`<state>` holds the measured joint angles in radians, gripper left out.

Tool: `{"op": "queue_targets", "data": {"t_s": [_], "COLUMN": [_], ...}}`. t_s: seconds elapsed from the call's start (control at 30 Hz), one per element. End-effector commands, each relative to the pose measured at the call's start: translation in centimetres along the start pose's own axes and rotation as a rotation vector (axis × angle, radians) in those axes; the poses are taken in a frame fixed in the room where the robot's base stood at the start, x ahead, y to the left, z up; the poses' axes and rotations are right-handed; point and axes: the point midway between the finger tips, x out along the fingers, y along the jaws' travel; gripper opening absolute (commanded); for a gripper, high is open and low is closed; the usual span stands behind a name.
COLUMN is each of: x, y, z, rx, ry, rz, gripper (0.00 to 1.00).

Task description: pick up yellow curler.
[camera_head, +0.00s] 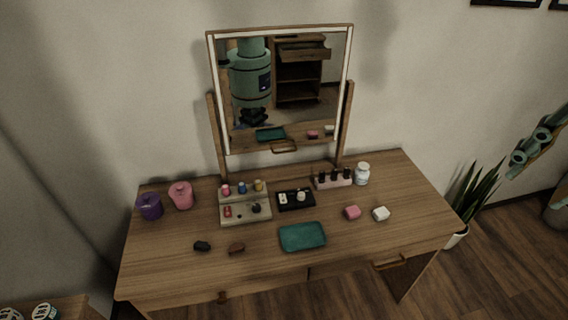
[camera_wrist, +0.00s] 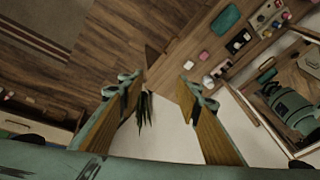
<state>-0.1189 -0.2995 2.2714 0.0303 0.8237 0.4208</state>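The yellow curler (camera_head: 258,185) is a small yellow piece at the right end of the back row of a light organizer (camera_head: 233,211) on the dressing table (camera_head: 350,240). A blue curler (camera_head: 242,187) and a pink curler (camera_head: 225,190) stand to its left in the same row. My gripper (camera_wrist: 158,85) is open and empty, over the floor and plant to the right of the table, well away from the curler. Part of it shows at the head view's right edge.
A tilted mirror (camera_head: 280,90) stands behind the organizer. A black tray (camera_head: 296,199), a teal tray (camera_head: 303,237), nail polish bottles (camera_head: 334,177), a white jar (camera_head: 362,174) and pink and purple pots (camera_head: 181,195) share the tabletop. A plant (camera_head: 474,195) stands at the table's right.

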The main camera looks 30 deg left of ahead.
Motion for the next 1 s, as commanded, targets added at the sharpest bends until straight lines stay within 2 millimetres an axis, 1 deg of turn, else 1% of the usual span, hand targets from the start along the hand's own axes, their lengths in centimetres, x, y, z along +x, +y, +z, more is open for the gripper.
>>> {"op": "queue_targets", "data": {"t_s": [0.03,0.1,0.27,0.5,0.67,0.8,1.0], "x": [0.1,0.4,1.2,2.8,4.1,5.5,7.7], "y": [-0.9,-2.0,-4.7,-8.8,-11.8,-14.5,-18.5], "z": [-1.0,-2.1,-4.7,-8.1,-9.9,-11.1,-12.1], "rx": [0.016,0.044,0.108,0.2,0.254,0.297,0.347], "ry": [-0.003,-0.005,-0.012,-0.025,-0.039,-0.053,-0.078], "rz": [-0.003,-0.008,-0.018,-0.031,-0.034,-0.035,-0.03], "gripper": [0.32,0.32,0.32,0.32,0.32,0.32,0.32]}}
